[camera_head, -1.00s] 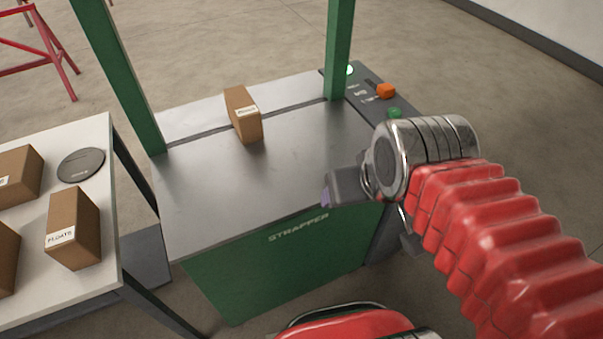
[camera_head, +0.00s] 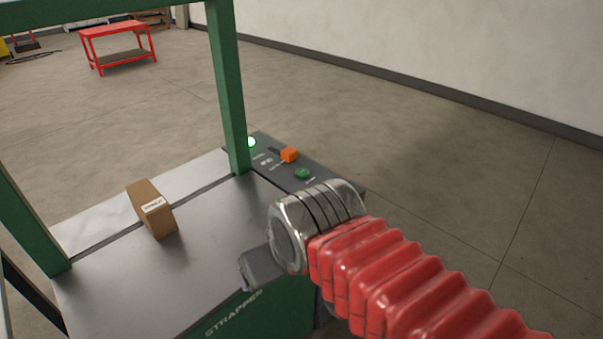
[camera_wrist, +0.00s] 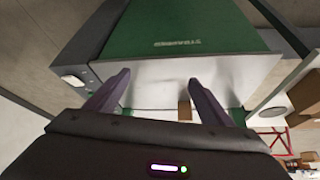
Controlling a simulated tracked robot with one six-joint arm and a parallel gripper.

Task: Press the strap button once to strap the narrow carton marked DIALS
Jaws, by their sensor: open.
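The carton also shows in the wrist view (camera_wrist: 184,109). The control panel on the machine's right side has a green button (camera_head: 302,174), an orange control (camera_head: 289,155) and a lit green lamp (camera_head: 251,142). My gripper (camera_head: 250,268) is over the front right part of the top, nearer the camera than the panel. In the wrist view its two fingers (camera_wrist: 160,80) are apart and empty.
Green posts (camera_head: 229,90) of the strapper's arch rise at both ends of the slot. A red table (camera_head: 118,40) stands far back on the left. The floor right of the machine is clear up to the white wall (camera_head: 480,50).

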